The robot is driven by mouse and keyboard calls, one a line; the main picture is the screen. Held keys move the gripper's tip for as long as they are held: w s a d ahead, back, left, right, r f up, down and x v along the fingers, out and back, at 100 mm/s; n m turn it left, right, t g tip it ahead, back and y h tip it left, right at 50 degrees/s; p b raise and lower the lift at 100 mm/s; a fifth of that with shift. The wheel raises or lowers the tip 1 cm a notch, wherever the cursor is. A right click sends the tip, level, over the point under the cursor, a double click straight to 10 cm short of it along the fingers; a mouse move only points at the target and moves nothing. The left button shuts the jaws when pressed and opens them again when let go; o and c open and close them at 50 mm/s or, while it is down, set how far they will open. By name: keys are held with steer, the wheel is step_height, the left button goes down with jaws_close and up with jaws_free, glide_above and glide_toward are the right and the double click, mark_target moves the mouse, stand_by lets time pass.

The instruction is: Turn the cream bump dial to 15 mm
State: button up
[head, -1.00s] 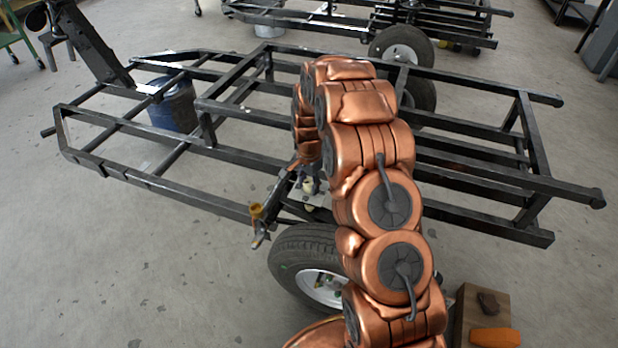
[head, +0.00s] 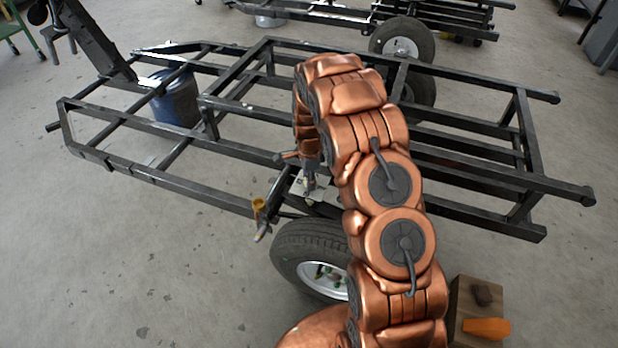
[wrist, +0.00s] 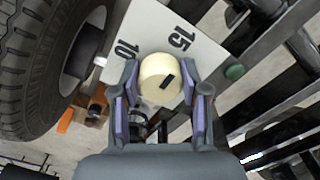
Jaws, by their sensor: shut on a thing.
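The cream bump dial (wrist: 157,72) sits between the fingers of my gripper (wrist: 160,88) in the wrist view, with a finger on each side. My gripper is shut on it. A short dark mark (wrist: 167,81) on the dial's face lies slanted; I cannot tell which number it points to. The white scale plate (wrist: 208,62) behind the dial carries a black 15 (wrist: 181,38) at upper right and a black 10 (wrist: 127,50) at upper left. In the head view my gripper (head: 309,187) is at the plate above the wheel, and the dial is hidden.
A tyre (wrist: 35,65) stands close on the left in the wrist view. Black trailer frame bars (head: 190,188) surround my gripper. A yellow-topped fitting (head: 259,205) is left of it. A wooden block (head: 465,300) with an orange item (head: 487,328) stands at lower right.

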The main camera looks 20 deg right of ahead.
stand_by(0.3)
steer(key=o, duration=1.1)
steer(key=shift+o, duration=0.2)
step_height(320, 180, up, 12)
steer(key=s+a+r+n+p, duration=0.25)
steer(key=s+r+p, duration=0.2)
steer(key=r, duration=0.45)
steer(key=s+a+r+n+p, duration=0.1)
steer(key=s+r+n+p, duration=0.3)
steer(key=r, duration=0.4)
steer(key=s+a+r+n+p, duration=0.2)
steer(key=s+r+n+p, duration=0.2)
steer(key=s+r, duration=0.5)
steer(key=s+a+r+n+g+p, duration=0.1)
steer(key=s+a+r+n+p, duration=0.2)
steer(key=s, duration=1)
steer(key=s+a+r+n+p, duration=0.3)
steer(key=s+r+n+p, duration=0.3)
steer(key=s+r+p, duration=0.5)
step_height(320, 180, up, 4)
steer(key=shift+s+a+f+n+g+p, duration=0.15)
steer(key=shift+a+n+g+p, duration=0.1)
steer(key=shift+n+g+p, duration=0.15)
